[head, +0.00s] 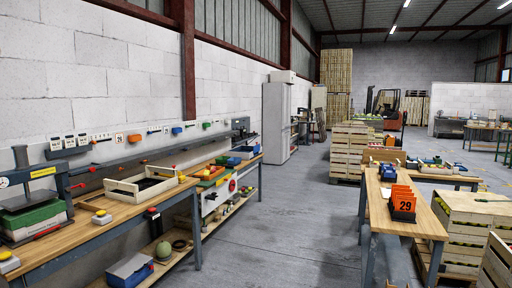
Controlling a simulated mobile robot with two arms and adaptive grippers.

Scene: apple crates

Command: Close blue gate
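I cannot single out a blue gate for certain. A small blue piece (176,131) sits on the grey wall rail above the left workbench; it is too small to tell whether it is a gate, or open or shut. A blue-sided box (130,270) stands on the shelf under that bench. A blue-and-white container (238,153) stands farther along the bench row. Neither of my grippers shows in the head view.
The left wooden workbench (130,208) carries a press, a wooden tray (141,187) and push buttons. A right-hand table (385,212) holds orange number cards (403,203). Apple crates (470,225) stand at right. Grey floor (285,230) between the benches is clear.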

